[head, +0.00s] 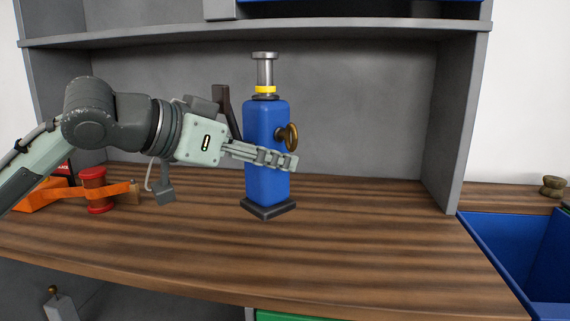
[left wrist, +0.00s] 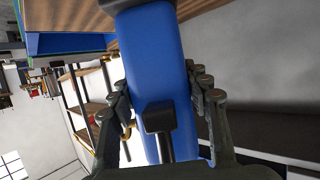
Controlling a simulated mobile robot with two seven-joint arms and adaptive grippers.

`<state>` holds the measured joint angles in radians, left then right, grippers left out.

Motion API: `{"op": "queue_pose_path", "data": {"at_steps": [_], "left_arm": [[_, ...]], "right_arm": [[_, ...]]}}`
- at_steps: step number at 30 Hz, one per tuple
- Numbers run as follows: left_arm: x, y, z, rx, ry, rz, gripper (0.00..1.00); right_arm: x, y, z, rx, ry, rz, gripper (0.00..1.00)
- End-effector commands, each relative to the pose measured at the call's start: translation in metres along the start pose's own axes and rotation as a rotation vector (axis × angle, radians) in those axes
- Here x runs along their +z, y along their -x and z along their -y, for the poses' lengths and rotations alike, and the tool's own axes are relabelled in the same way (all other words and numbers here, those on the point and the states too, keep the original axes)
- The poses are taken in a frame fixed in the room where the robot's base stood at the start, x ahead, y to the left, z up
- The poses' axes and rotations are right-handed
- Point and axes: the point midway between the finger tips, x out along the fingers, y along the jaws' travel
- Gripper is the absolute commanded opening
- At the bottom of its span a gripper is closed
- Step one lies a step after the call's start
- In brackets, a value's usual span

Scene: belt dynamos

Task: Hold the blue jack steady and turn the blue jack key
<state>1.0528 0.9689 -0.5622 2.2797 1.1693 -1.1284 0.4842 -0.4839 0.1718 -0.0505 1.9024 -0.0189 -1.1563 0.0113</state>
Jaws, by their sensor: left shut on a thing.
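The blue jack (head: 264,150) stands upright on the wooden bench, with a dark square base, a yellow ring and a metal ram on top. The brass jack key (head: 288,136) sticks out of its right side. My left gripper (head: 278,158) comes in from the left and is shut on the jack's body, just below the key. In the left wrist view the blue jack (left wrist: 155,60) fills the middle, with the fingers of my left gripper (left wrist: 165,105) on both sides of it. A dark lever lies in front of the body there. My right gripper is not in view.
A blue bin (head: 515,255) stands at the right. The bench right of the jack is clear. A grey shelf (head: 260,32) runs above.

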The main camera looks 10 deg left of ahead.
Motion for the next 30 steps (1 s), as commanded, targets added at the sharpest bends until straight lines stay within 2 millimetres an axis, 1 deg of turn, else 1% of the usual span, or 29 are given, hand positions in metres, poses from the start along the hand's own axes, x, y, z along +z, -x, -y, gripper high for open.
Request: {"op": "queue_pose_path", "data": {"at_steps": [1,4,14,17,30], "left_arm": [[-0.004,0.004,0.001,-0.002,-0.003,-0.010,0.00],[-0.004,0.006,0.001,-0.001,-0.003,-0.010,0.00],[-0.005,0.005,0.001,0.000,-0.002,-0.010,0.00],[-0.003,0.001,0.000,0.000,-0.002,-0.010,0.00],[0.008,-0.032,-0.010,0.002,-0.002,-0.010,0.00]], "right_arm": [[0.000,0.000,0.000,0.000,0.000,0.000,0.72],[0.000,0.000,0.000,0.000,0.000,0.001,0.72],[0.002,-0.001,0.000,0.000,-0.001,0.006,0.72],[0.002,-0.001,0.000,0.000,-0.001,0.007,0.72],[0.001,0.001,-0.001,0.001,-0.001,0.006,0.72]]}}
